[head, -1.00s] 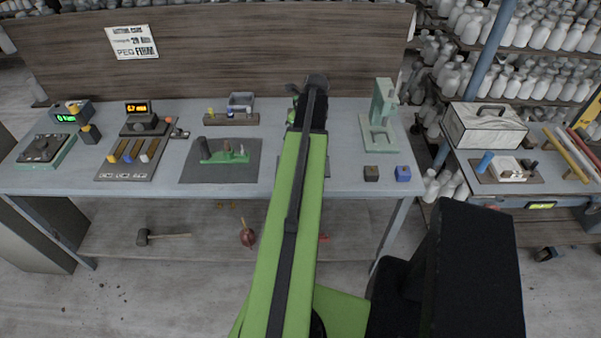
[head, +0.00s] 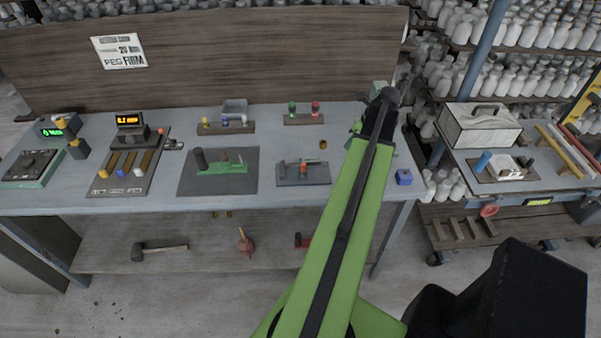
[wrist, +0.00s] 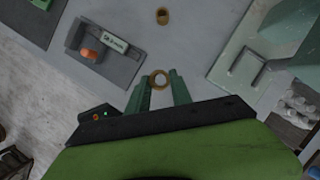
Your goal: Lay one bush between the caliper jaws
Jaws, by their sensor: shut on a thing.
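My gripper (wrist: 160,88) has its two green fingers shut on a brass ring-shaped bush (wrist: 159,79), seen in the wrist view. A second brass bush (wrist: 162,16) stands loose on the bench farther off; it also shows in the head view (head: 323,145). What looks like the caliper (wrist: 113,42), with a small display and an orange piece (wrist: 90,54), lies on a grey mat to the upper left of my gripper. The caliper shows small in the head view (head: 290,172); the gap between its jaws is not clear. My arm hides the gripper there.
A pale green stand (wrist: 240,65) is to the right of my gripper. A blue block (head: 404,177) sits near the bench's front right edge. A dark mat with a green fixture (head: 222,168) is left of the caliper. Bare bench lies between caliper and gripper.

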